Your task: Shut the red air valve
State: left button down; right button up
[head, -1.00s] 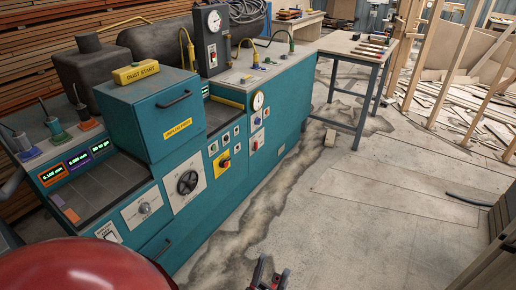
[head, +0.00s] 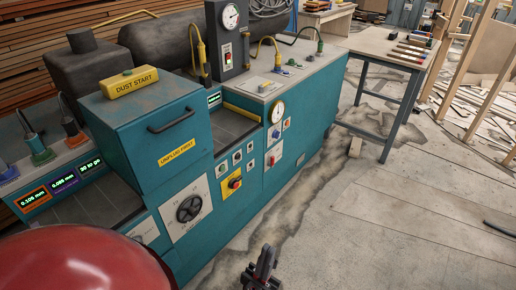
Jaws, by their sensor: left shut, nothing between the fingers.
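A teal machine (head: 205,240) fills the left and middle of the head view. Its front has a red rotary knob (head: 235,183) on a yellow plate, a black handwheel (head: 189,208) on a white plate, and a small white plate with a red part (head: 274,158). Which of these, if any, is the red air valve I cannot tell. My left gripper (head: 264,262) is at the bottom middle, in front of the machine and over the floor, apart from the controls. It is shut and empty. My right gripper is not in view.
A pressure gauge (head: 277,111) sits on the machine front. A yellow-topped teal box (head: 150,125) stands on the machine. A workbench (head: 384,50) with tools is at the back right. The concrete floor (head: 370,220) right of the machine is mostly clear.

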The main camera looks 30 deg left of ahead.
aim_at(271, 163)
jog(key=i+j+u, duration=0.15)
jog(key=i, duration=0.35)
jog(key=i+j+u, duration=0.15)
jog(key=i, duration=0.35)
jog(key=i+j+u, duration=0.15)
jog(key=i, duration=0.35)
